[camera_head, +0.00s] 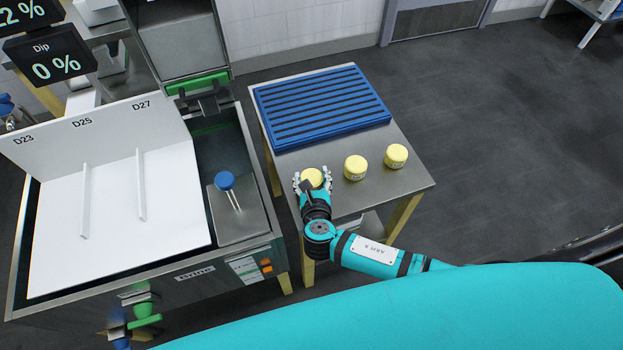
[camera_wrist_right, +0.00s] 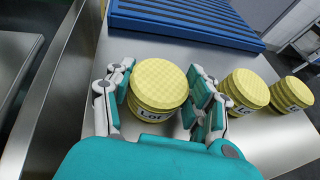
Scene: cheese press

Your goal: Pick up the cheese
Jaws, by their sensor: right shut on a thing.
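Three small round yellow cheeses stand in a row on the steel table. The left cheese (camera_head: 312,177) is between the fingers of my right gripper (camera_head: 312,183), which is shut on it. In the right wrist view the fingers of the right gripper (camera_wrist_right: 160,98) press on both sides of this cheese (camera_wrist_right: 160,85), and its printed label partly shows. The middle cheese (camera_head: 355,168) and the right cheese (camera_head: 396,156) stand free to the right; they also show in the wrist view. I cannot tell whether the held cheese touches the table. My left gripper is not in view.
The steel table (camera_head: 395,190) carries a blue ribbed rack (camera_head: 320,103) at its back. A steel vat (camera_head: 235,215) with a white divided panel (camera_head: 110,215) and a blue-knobbed tool (camera_head: 225,181) stands to the left. Dark floor is free at the right.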

